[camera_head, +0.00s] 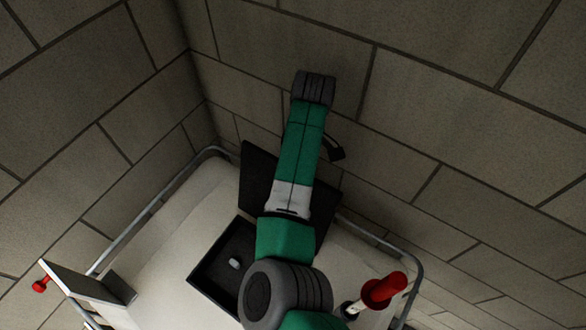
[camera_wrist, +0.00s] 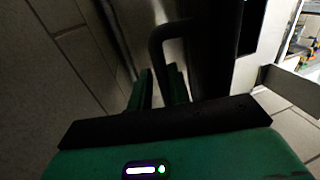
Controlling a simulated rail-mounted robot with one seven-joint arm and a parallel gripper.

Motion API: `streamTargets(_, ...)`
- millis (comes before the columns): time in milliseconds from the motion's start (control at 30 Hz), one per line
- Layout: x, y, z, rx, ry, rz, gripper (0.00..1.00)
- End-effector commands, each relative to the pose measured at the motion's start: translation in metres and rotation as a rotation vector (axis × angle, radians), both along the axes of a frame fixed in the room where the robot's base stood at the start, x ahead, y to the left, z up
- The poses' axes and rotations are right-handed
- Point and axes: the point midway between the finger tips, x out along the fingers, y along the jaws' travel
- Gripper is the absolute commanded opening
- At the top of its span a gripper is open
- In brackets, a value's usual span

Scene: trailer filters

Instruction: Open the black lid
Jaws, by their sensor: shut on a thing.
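The black lid (camera_head: 258,178) stands raised, tilted up at the back of an open black box (camera_head: 208,283), in the head view. My arm crosses in front of the lid and hides its middle. In the wrist view, a black bent handle (camera_wrist: 157,45) runs down between the two green fingers of my gripper (camera_wrist: 161,88), which is shut on it. The lid's dark surface (camera_wrist: 205,60) lies just beyond. In the head view my gripper is mostly hidden behind my arm.
A small white object (camera_head: 235,263) lies in the box. A red knob (camera_head: 384,290) is at right, and a flap with a red knob (camera_head: 40,285) is at left. Metal rails (camera_head: 155,207) edge the pale surface (camera_head: 165,235). A block wall (camera_head: 430,110) stands close behind.

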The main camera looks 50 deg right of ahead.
Motion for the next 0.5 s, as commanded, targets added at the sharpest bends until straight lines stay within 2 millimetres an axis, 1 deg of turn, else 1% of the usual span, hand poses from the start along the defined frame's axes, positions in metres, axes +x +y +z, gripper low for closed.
streamTargets(33,-0.0047,-0.0083,-0.0076,-0.017,0.000,-0.015,0.00)
streamTargets(233,-0.0053,-0.0083,-0.0083,-0.018,0.002,-0.015,0.00)
streamTargets(267,-0.0054,-0.0083,-0.0083,-0.018,0.002,-0.016,0.22)
streamTargets(300,-0.0053,-0.0084,-0.0083,-0.018,0.002,-0.016,0.30)
streamTargets(333,-0.0052,-0.0084,-0.0081,-0.018,0.002,-0.015,0.34)
streamTargets(500,-0.0039,-0.0075,-0.0061,-0.017,0.000,-0.014,0.34)
